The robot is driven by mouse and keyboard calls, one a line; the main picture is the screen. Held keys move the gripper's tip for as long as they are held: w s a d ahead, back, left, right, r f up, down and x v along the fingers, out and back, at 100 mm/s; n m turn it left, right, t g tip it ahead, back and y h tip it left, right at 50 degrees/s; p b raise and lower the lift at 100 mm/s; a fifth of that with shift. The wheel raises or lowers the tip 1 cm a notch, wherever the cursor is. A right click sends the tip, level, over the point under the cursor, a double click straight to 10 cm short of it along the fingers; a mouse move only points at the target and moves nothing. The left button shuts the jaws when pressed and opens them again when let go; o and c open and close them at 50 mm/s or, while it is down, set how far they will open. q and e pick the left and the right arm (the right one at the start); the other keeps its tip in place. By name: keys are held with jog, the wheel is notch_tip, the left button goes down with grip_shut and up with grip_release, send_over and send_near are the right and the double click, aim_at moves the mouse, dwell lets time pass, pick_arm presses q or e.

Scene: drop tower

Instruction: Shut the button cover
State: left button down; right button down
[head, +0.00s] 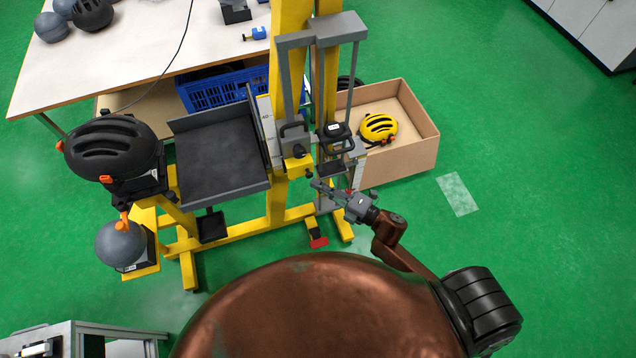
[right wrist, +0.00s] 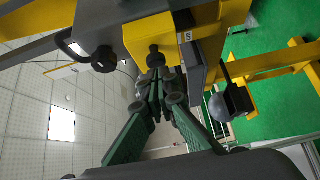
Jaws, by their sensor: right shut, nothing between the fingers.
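My right gripper (head: 318,184) is shut and empty, just below and to the right of a yellow box (head: 297,166) on the drop tower's front. In the right wrist view the closed fingertips (right wrist: 156,82) are close to a dark round part under the yellow box (right wrist: 150,36); I cannot tell whether they touch. A small dark knob (head: 309,174) shows at the box's lower right corner. The button cover cannot be told apart clearly, nor whether it is open or shut. My left gripper is not in view.
The yellow drop tower (head: 285,70) holds a grey tray (head: 215,155) on its left. A black helmet (head: 113,147) sits at far left. A cardboard box (head: 410,150) with a yellow helmet (head: 379,127) stands behind right. The green floor right of the arm is mostly clear.

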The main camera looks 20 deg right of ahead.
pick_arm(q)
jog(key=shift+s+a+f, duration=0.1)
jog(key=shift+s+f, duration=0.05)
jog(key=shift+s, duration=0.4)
pick_arm(e)
jog(key=a+v, duration=0.1)
jog(key=v, duration=1.1)
jog(key=shift+s, duration=0.6)
